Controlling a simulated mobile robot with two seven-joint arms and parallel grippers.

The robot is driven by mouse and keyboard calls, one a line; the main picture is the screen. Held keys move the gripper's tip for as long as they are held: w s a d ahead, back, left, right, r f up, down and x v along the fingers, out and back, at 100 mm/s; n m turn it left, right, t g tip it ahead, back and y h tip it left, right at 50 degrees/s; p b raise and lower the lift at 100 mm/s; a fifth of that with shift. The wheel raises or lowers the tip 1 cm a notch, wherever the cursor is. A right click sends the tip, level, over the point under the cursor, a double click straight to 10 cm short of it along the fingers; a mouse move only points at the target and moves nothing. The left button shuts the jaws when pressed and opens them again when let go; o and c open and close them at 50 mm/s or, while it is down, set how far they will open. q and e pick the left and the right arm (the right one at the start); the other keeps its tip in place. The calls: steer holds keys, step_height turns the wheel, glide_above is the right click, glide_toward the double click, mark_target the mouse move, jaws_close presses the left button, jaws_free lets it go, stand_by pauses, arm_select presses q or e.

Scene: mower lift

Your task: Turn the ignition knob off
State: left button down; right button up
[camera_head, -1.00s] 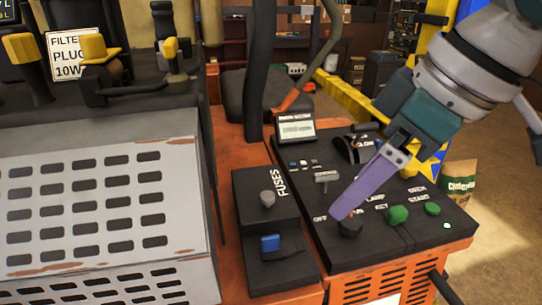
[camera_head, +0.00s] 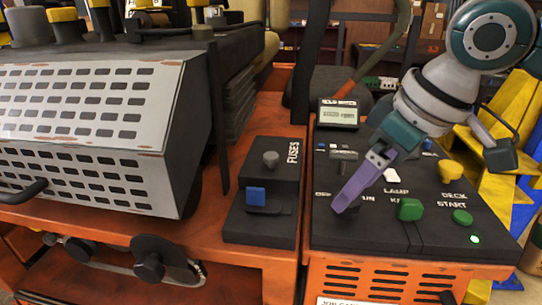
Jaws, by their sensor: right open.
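The ignition knob (camera_head: 350,211) is a small dark knob on the black control panel (camera_head: 330,235), by the partly covered OFF and RUN labels in the head view. It is mostly hidden behind my right gripper, so its turned position cannot be read. My right gripper (camera_head: 345,205) reaches down from the upper right, with its purple fingers at the knob. The fingers overlap in this view and look like one. It is open, and I cannot tell whether it touches the knob. My left gripper is not in view.
A green key switch (camera_head: 409,209), a green start button (camera_head: 462,217) and a yellow deck knob (camera_head: 451,170) sit close to the right. A small green light (camera_head: 474,239) is lit. The fuse box (camera_head: 262,230) with a blue switch stands left of the panel.

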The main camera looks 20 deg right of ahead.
steer(key=shift+x, duration=0.95)
steer(key=shift+c, duration=0.3)
jaws_close()
